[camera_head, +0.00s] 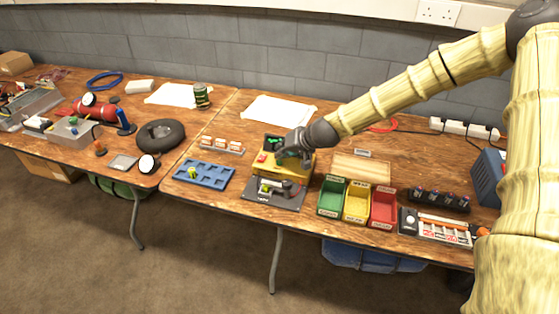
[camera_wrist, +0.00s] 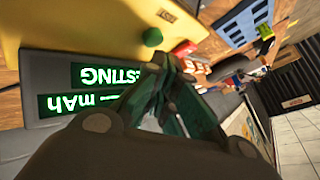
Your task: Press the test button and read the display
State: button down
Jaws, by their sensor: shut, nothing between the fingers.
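The yellow tester (camera_head: 296,166) stands on the right table, and its yellow face (camera_wrist: 90,22) fills the upper left of the wrist view. Its dark display (camera_wrist: 30,85) has two lit green windows: one reads upside down "TESTING" (camera_wrist: 110,76), the other dashes and "mAh" (camera_wrist: 75,103). A green round button (camera_wrist: 152,37) and a red button (camera_wrist: 183,48) sit on the face. My gripper (camera_head: 281,157) is over the tester; its shut, empty fingertips (camera_wrist: 166,62) are close to the buttons. I cannot tell whether they touch one. I see no label naming the test button.
A dark cradle (camera_head: 275,192) is at the tester's front. Green (camera_head: 331,197), yellow (camera_head: 356,203) and red (camera_head: 383,207) bins stand to its right.

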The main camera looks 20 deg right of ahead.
aim_at(281, 161)
jog(key=shift+r, duration=0.15)
jog(key=shift+r+p, duration=1.75)
jog(key=shift+r, duration=0.75)
